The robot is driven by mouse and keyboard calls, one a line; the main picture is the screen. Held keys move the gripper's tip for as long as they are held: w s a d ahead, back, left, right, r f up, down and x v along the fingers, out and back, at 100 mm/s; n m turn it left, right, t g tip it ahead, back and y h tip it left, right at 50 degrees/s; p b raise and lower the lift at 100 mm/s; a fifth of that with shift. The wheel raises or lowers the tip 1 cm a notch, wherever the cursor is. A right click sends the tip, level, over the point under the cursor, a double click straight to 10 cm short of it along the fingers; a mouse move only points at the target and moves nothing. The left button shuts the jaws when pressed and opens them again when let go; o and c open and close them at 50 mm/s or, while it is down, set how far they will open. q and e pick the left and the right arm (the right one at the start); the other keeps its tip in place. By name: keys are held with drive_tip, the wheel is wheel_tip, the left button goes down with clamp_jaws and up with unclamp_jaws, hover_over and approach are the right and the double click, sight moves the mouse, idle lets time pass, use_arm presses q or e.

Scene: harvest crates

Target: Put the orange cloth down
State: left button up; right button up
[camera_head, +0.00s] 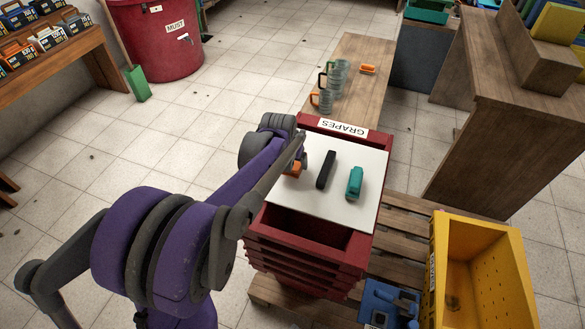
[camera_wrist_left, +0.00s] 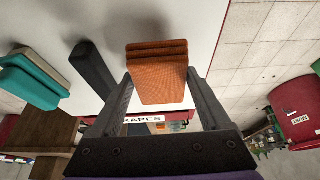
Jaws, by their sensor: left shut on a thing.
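The orange cloth (camera_head: 292,170) is a folded block at the left side of a white board (camera_head: 340,207). My left gripper (camera_head: 298,162) is shut on it, and my arm partly hides it in the head view. In the left wrist view the orange cloth (camera_wrist_left: 158,82) sits between the two fingers of my left gripper (camera_wrist_left: 159,88), with the white board behind it. I cannot tell whether the cloth touches the board. A black block (camera_head: 326,170) and a teal folded piece (camera_head: 355,183) lie on the board to its right. My right gripper is not in view.
The board rests on stacked red crates (camera_head: 305,230) labelled GRAPES, on a pallet (camera_head: 400,240). A wooden bench (camera_head: 352,105) with several mugs stands behind. A yellow crate (camera_head: 440,275) is at right. The near part of the board is clear.

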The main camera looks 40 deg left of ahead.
sight(292, 168)
use_arm(q)
drive_tip(key=shift+f, duration=1.45)
drive_tip(key=shift+f+b, duration=0.1)
drive_tip(key=shift+b, duration=0.2)
